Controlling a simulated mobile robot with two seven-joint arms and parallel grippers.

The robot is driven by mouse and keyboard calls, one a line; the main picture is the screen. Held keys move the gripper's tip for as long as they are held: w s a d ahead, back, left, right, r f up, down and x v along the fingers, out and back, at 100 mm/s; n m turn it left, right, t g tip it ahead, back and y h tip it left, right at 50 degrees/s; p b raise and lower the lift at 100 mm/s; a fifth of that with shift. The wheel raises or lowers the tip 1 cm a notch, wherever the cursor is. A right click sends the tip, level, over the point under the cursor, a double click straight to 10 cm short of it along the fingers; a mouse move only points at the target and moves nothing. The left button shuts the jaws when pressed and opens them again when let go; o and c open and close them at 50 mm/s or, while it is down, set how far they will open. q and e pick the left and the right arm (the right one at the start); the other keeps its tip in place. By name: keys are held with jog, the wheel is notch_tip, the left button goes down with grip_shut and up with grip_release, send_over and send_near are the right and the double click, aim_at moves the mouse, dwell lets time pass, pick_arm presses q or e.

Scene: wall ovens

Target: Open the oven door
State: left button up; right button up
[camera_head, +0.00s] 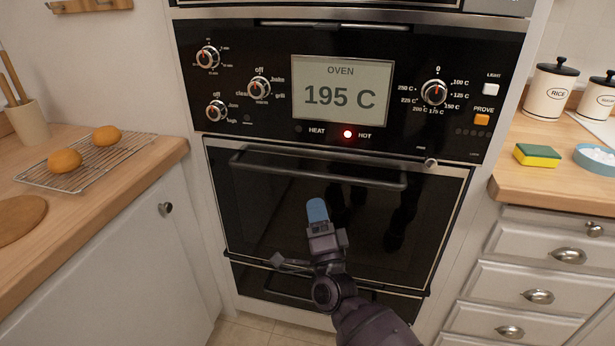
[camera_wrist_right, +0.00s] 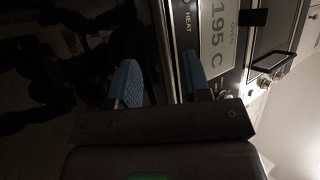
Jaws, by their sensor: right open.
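The oven door (camera_head: 270,215) is black glass and shut, with a dark horizontal bar handle (camera_head: 318,170) across its top. The oven panel (camera_head: 345,90) above reads 195 C, with a red light by HOT. My right gripper (camera_head: 317,211) is in front of the door, below the handle, with blue fingertips pointing up. In the right wrist view the gripper (camera_wrist_right: 160,80) shows two blue fingers apart, with nothing between them that I can make out. The panel display (camera_wrist_right: 216,35) is seen sideways there. My left gripper is not in view.
A left counter (camera_head: 95,195) holds a wire rack (camera_head: 85,165) with two buns. A right counter (camera_head: 545,180) holds a sponge (camera_head: 537,155), a blue dish (camera_head: 597,158) and a rice jar (camera_head: 549,92). Drawers with handles stand below it.

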aim_at(309, 175)
jog(key=x, duration=0.9)
jog(key=shift+f+b, duration=0.1)
jog(key=shift+b, duration=0.2)
jog(key=shift+c, duration=0.2)
grip_shut()
